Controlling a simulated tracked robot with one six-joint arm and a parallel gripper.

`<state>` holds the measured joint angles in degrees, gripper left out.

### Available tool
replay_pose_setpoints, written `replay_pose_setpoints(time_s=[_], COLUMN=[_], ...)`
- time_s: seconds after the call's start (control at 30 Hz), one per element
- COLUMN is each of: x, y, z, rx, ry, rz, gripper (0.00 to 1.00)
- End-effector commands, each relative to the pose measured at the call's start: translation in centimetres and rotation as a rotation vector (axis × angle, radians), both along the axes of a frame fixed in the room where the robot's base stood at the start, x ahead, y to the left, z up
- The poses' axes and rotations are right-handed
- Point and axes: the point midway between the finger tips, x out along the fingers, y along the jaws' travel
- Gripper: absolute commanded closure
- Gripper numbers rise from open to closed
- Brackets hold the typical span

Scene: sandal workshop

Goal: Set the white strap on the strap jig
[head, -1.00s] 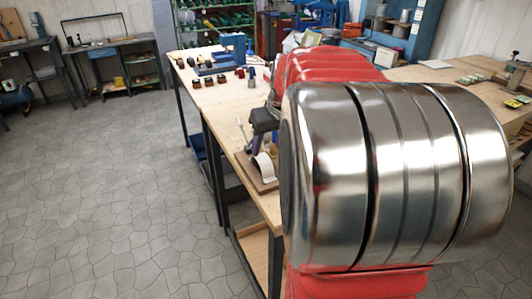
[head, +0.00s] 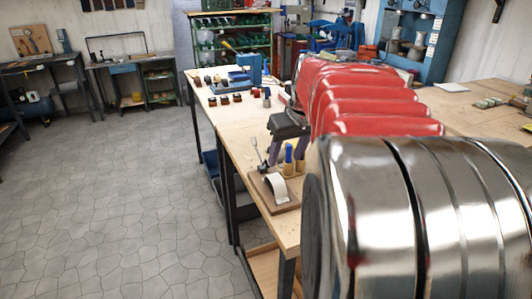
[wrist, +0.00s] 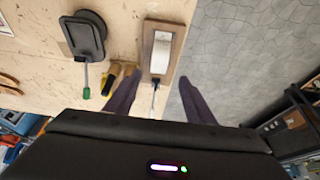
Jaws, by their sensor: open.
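The white strap (head: 278,186) lies as a raised, curved band on a brown wooden board, which looks like the strap jig (head: 288,206), near the left edge of the bench. In the wrist view the strap (wrist: 161,52) runs lengthwise along the jig (wrist: 177,42), with a small metal lever (wrist: 154,86) at its near end. My gripper (wrist: 160,84) is open and empty, its dark purple fingers apart on either side of the jig's near end. In the head view the gripper (head: 288,152) is just behind the board. Finger height and any contact are unclear.
A black device with a green-tipped lever (wrist: 85,38) and yellow-brown items (wrist: 122,74) lie left of the jig in the wrist view. Several small dark blocks (head: 222,98) and a blue press (head: 249,68) stand farther along the bench. Open floor (head: 120,200) lies left.

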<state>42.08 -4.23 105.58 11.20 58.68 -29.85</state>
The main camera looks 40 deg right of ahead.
Motion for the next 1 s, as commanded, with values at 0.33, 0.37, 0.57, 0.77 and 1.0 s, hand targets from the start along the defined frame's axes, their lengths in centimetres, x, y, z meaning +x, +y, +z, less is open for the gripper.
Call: replay_pose_setpoints(time_s=[0.33,0.37,0.57,0.77,1.0], x=[0.1,0.0,-0.5,-1.8,-4.2], y=[2.2,2.9,8.6,14.2,20.2], z=[0.1,0.2,0.1,-0.4,-1.4], rx=[-0.003,-0.004,-0.013,-0.017,-0.021], ry=[-0.002,-0.003,-0.011,-0.022,-0.040], rz=[0.016,0.021,0.063,0.105,0.158], gripper=[0.51,0.51,0.51,0.51,0.51])
